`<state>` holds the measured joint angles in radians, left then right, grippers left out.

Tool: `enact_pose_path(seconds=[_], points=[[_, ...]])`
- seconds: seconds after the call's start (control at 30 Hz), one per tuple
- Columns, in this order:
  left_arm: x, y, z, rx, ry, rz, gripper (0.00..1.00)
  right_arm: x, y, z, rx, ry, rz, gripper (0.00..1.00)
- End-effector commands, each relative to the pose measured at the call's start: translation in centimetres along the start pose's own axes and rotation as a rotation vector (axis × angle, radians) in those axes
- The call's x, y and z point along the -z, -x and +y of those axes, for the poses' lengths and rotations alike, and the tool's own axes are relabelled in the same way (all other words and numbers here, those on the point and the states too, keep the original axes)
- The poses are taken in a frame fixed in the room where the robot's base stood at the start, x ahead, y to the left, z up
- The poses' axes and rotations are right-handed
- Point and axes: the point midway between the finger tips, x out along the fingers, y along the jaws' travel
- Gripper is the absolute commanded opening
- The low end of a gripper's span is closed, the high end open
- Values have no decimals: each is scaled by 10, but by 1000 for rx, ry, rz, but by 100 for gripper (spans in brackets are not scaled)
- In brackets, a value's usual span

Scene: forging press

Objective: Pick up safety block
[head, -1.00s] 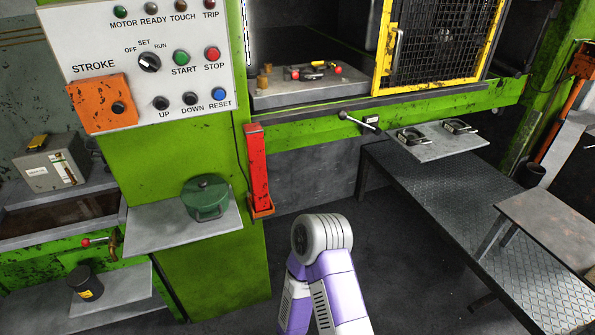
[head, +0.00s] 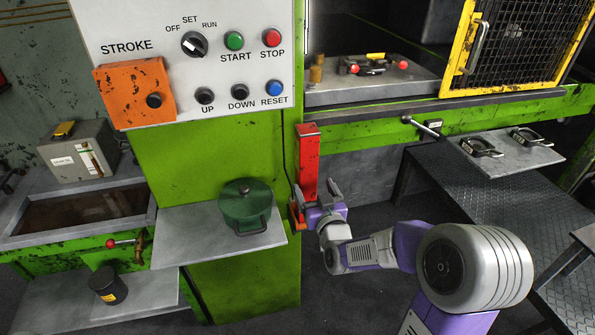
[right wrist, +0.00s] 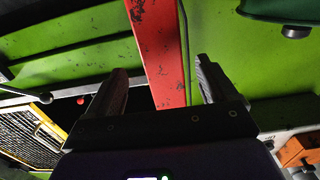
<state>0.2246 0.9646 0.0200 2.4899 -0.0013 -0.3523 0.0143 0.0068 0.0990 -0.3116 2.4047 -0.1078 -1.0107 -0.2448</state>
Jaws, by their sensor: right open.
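The safety block appears to be the long red bar (head: 308,160), standing upright against the green press column with its foot in a small orange holder (head: 296,217). My right gripper (head: 316,195) is open at the lower part of the bar. In the right wrist view the red bar (right wrist: 160,50) runs between the two open fingers (right wrist: 160,85), with a gap on each side. Whether the fingertips reach past its faces is hard to tell. My left gripper is not in view.
A green lidded pot (head: 246,205) stands on a grey shelf (head: 190,240) left of the bar. The control panel (head: 190,75) is above. A lever (head: 420,126) and a small shelf with two clamp-like items (head: 510,160) are to the right.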

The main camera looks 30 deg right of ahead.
Motion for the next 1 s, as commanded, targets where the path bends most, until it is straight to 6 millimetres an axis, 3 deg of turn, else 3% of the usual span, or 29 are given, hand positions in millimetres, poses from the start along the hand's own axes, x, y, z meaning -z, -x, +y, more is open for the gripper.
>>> enact_pose_path(seconds=[0.53, 0.87, 1.0], points=[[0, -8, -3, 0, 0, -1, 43, 1, -64, -4, 0, 2, 5, 85], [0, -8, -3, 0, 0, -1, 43, 2, -73, -4, 0, 1, 3, 85], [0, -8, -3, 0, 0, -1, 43, 2, -73, -4, 0, 1, 4, 68]])
